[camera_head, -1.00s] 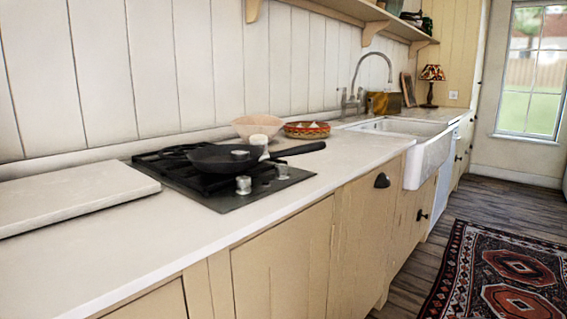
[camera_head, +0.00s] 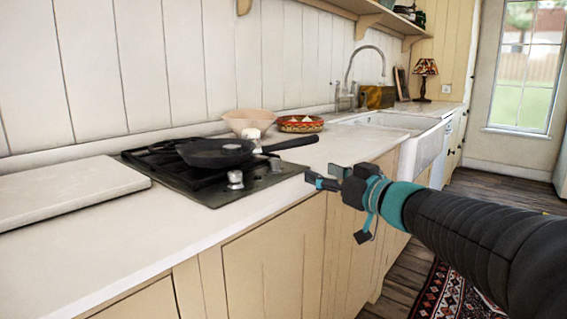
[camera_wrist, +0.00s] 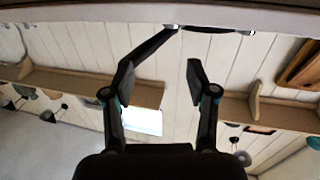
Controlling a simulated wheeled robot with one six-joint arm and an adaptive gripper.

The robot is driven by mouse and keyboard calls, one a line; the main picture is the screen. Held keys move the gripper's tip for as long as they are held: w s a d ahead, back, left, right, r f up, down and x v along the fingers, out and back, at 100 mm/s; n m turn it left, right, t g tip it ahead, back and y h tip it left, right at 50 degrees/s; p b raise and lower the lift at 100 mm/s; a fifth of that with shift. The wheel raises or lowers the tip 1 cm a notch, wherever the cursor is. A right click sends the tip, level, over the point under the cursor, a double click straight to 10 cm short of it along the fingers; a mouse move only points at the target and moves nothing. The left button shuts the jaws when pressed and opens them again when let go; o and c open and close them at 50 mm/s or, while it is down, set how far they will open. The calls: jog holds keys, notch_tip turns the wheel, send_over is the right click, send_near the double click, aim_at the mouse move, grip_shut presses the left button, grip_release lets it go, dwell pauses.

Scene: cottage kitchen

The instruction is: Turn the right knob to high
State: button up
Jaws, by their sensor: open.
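The black hob (camera_head: 215,196) is set into the white counter, with two grey metal knobs along its front. The left knob is (camera_head: 235,180); the right knob (camera_head: 276,165) is farther along, near the hob's right end. Their settings are too small to read. My gripper (camera_head: 315,180) is at the right of the hob by the counter's front edge, apart from the right knob. In the wrist view its two fingers (camera_wrist: 160,88) are spread and empty. That view looks upside down; small shiny parts at its top edge may be the knobs.
A black frying pan (camera_head: 205,153) sits on the hob, its handle (camera_head: 290,143) reaching right above the right knob. A pink bowl (camera_head: 247,121) and a patterned dish (camera_head: 300,124) stand behind. A pale slab (camera_head: 70,190) lies left. The front counter is clear.

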aim_at(279, 161)
jog(key=shift+n+g+y, duration=0.3)
jog(key=shift+g+y, duration=0.1)
jog(key=shift+g, duration=0.1)
jog(key=x, duration=1.4)
jog(key=shift+s+a+f, duration=0.15)
jog(key=shift+s+a, duration=0.05)
jog(key=shift+a, duration=0.25)
grip_shut()
jog(key=shift+y, duration=0.3)
